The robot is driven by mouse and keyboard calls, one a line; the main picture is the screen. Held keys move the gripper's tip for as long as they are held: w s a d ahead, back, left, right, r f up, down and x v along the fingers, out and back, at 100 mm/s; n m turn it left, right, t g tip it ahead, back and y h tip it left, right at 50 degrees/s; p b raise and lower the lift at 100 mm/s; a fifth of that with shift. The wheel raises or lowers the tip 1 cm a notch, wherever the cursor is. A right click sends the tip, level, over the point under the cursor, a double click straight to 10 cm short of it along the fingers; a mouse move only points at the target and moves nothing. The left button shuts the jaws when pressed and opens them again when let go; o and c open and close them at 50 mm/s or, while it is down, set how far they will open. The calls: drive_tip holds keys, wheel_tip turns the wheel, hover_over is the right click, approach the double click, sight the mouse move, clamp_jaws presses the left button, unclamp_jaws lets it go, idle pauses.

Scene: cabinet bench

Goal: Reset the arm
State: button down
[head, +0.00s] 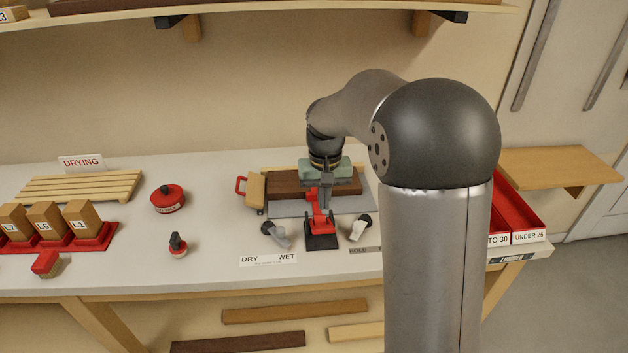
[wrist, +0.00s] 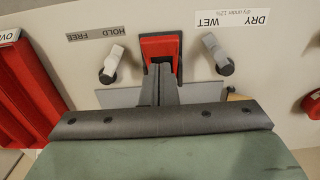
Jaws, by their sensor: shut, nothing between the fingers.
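My gripper (head: 325,194) is shut and empty, pointing down over the middle of the bench. In the wrist view its closed fingertips (wrist: 168,72) lie in front of a red part (wrist: 161,48) on a dark base. In the head view that red piece (head: 320,222) stands upright on its black base just below the fingers. Whether the fingers touch it I cannot tell. My arm reaches over the bench from the right and hides part of it.
Two small levers (head: 276,235) (head: 361,228) flank the red part. A brown wooden block (head: 288,184) lies behind on a grey plate. A red round lidded item (head: 168,198), a dark-handled stamp (head: 177,245), a slatted drying rack (head: 80,186) and labelled blocks (head: 80,219) stand left. Red bins (head: 518,212) stand right.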

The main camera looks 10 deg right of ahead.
drive_tip(key=s+n, duration=0.1)
drive_tip(key=s, duration=2.6)
drive_tip(key=shift+s+t, duration=0.15)
drive_tip(key=shift+t, duration=0.25)
drive_tip(key=shift+f, duration=0.1)
